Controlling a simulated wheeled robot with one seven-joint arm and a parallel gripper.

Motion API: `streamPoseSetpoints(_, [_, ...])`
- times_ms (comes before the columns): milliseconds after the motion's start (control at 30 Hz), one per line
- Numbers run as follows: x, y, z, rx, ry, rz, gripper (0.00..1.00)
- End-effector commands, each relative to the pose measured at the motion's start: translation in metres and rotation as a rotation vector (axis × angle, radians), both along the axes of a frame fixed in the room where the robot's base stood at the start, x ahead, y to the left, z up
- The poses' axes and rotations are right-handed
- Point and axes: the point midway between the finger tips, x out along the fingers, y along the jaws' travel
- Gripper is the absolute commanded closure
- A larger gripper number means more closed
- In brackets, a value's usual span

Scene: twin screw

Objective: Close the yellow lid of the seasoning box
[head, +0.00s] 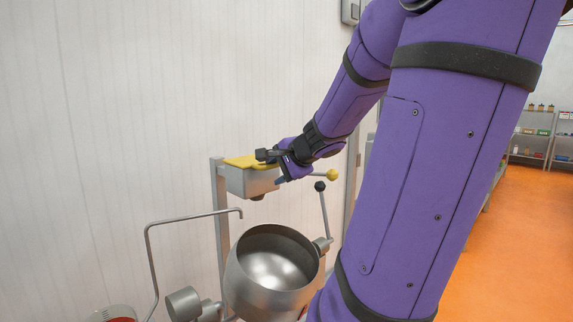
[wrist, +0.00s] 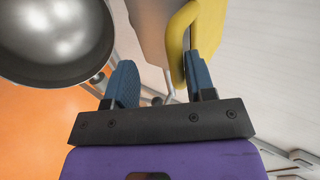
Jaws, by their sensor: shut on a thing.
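The yellow lid (head: 240,160) lies about level across the top of the grey seasoning box (head: 247,182), which is mounted on a post by the wall. I cannot tell whether it sits fully down. My gripper (head: 272,167) is at the right end of the box, at lid height. In the wrist view, the yellow lid (wrist: 181,40) and the pale box (wrist: 150,25) reach toward my gripper (wrist: 159,62). The right finger is against the lid's edge, and the left finger stands apart on the box side. The jaws are shut on the lid; the contact is partly hidden.
A steel pot (head: 270,272) stands below the box and also shows in the wrist view (wrist: 55,35). A lever with a yellow knob (head: 332,175) and one with a black knob (head: 320,186) are close to the right. A bent pipe (head: 150,250) stands left. The wall is behind.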

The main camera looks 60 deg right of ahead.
Motion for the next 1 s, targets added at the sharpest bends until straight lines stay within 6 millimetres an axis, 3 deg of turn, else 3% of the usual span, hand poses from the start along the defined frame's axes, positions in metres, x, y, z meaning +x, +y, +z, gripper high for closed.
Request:
streamPoseSetpoints(600, [-0.075, 0.016, 0.053, -0.003, 0.0, -0.006, 0.6])
streamPoseSetpoints(1000, [-0.084, 0.019, 0.059, -0.002, 0.002, -0.003, 0.6])
